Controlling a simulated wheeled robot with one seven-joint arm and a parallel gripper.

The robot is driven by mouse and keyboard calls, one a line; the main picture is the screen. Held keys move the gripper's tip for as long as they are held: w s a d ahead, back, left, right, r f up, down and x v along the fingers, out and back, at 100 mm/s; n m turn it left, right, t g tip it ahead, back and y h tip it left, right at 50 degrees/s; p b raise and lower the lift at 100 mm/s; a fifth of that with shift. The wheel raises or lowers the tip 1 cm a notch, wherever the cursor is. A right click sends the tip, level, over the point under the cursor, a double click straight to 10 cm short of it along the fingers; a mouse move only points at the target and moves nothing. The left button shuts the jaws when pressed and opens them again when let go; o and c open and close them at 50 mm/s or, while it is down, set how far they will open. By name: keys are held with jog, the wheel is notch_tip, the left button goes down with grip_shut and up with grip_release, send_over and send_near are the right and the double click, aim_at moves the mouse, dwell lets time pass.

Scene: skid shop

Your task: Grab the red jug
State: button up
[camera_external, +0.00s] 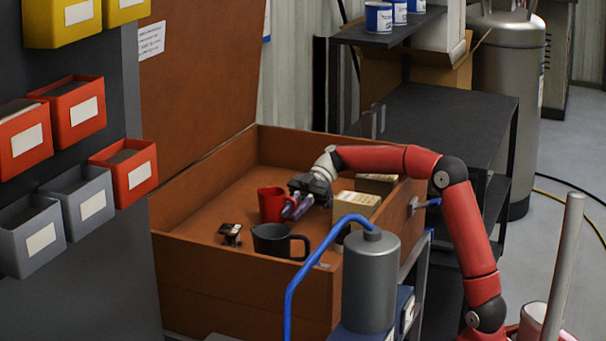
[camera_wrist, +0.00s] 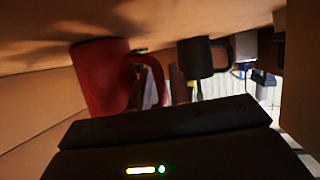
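The red jug (camera_external: 271,204) stands upright in the brown wooden box, its handle side toward my gripper. My gripper (camera_external: 296,208) reaches into the box from the right, with its fingertips close beside the jug's handle. The two fingers look apart, with nothing seen between them. In the wrist view, the red jug (camera_wrist: 103,77) appears upside down at left. Its handle overlaps the area of one finger, so I cannot tell whether they touch. The gripper's fingertips (camera_wrist: 168,90) show dimly above the dark gripper body.
A black jug (camera_external: 279,240) stands in front of the red one and also shows in the wrist view (camera_wrist: 196,58). A small dark item (camera_external: 231,233) lies left of it. Pale boxes (camera_external: 357,207) stand at the right wall. The box's back left floor is clear.

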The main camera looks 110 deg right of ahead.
grip_shut()
jog(key=shift+r, duration=0.1)
